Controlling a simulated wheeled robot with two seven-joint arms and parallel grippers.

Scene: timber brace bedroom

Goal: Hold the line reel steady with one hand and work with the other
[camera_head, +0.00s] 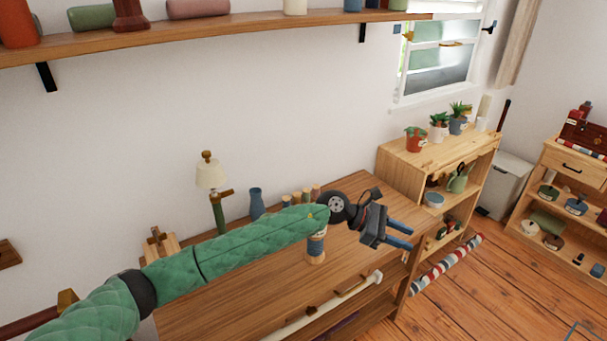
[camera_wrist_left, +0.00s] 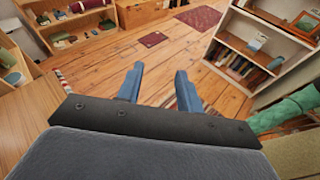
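A small spool wound with blue (camera_head: 316,247), which looks like the line reel, stands on the wooden table (camera_head: 225,300). My left forearm partly hides its top. My left gripper (camera_head: 410,238) is to the right of the spool, over the table's right end and apart from it. Its blue fingers are spread and empty. The reel is not in that view. My right gripper is in neither view; a green padded sleeve, probably my right arm, shows at the right of the wrist view.
A lamp (camera_head: 210,175), a blue vase (camera_head: 257,204) and several small bottles stand along the table's back. A low shelf with potted plants (camera_head: 415,138) adjoins at right. A striped roll (camera_head: 446,264) lies on the floor.

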